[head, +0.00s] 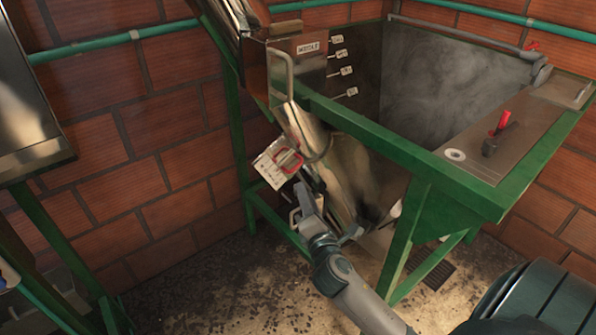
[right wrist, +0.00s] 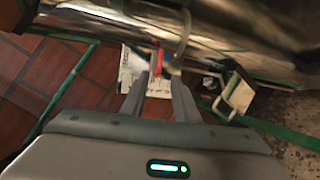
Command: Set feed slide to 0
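A white marked plate (head: 268,172) with a red handle (head: 289,160) is on the side of the shiny metal chute, left of the green frame. I take these for the feed slide and its scale; the setting is too small to read. My right gripper (head: 303,190) is just below the red handle, its fingers pointing up toward it. In the right wrist view the two fingers (right wrist: 159,82) are apart, with the red handle (right wrist: 156,62) ahead between their tips and the white plate (right wrist: 131,66) behind. I cannot tell whether they touch it. My left gripper is not in view.
A curved metal handle (head: 281,70) hangs above the slide. The green frame (head: 375,135) and tank stand to the right, with a red lever (head: 500,124) on top. A small white handled part (right wrist: 238,96) is right of the fingers. A brick wall (head: 140,180) stands behind.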

